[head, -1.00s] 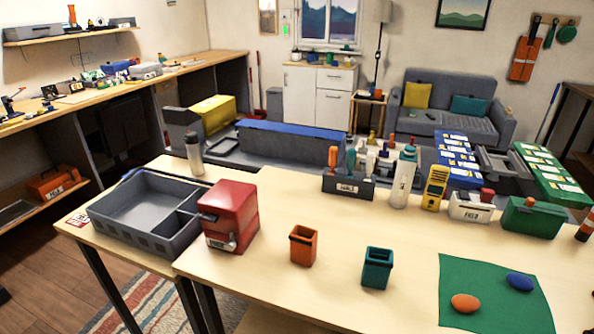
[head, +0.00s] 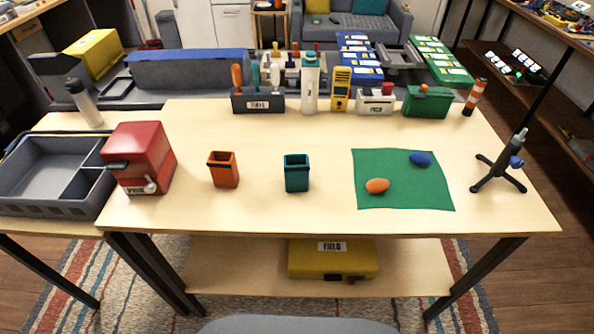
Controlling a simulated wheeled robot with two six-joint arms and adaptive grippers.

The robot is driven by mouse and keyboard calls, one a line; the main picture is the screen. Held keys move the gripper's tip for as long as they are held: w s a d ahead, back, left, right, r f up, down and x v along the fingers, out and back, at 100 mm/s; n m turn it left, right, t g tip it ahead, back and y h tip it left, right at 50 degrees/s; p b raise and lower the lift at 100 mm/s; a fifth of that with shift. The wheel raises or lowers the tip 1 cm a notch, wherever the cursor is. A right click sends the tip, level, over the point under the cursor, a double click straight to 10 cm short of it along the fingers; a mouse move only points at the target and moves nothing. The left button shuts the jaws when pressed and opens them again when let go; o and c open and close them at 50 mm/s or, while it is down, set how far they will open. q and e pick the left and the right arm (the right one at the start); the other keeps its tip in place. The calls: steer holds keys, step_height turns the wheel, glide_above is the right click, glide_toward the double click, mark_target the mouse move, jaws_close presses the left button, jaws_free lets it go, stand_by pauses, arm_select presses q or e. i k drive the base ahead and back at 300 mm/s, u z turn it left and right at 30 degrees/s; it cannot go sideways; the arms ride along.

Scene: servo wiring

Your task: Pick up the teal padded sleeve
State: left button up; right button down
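The teal padded sleeve (head: 297,173) stands upright on the light wooden table (head: 270,215), near the middle of its front half. It is a small square-sided holder, open at the top with a dark inside. A similar orange sleeve (head: 223,170) stands to its left, apart from it. Neither of my grippers is in view.
A red box (head: 139,157) and a grey divided tray (head: 50,207) are at the left. A green mat (head: 385,195) with an orange and a blue oval lies right of the teal sleeve. A small tripod stand (head: 499,168) is at the right. Bottles and boxes line the back.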

mark_target(296, 177)
steer(key=k, duration=0.5)
steer(key=z, duration=2.2)
steer(key=i, duration=1.4)
steer(key=u, duration=2.2)
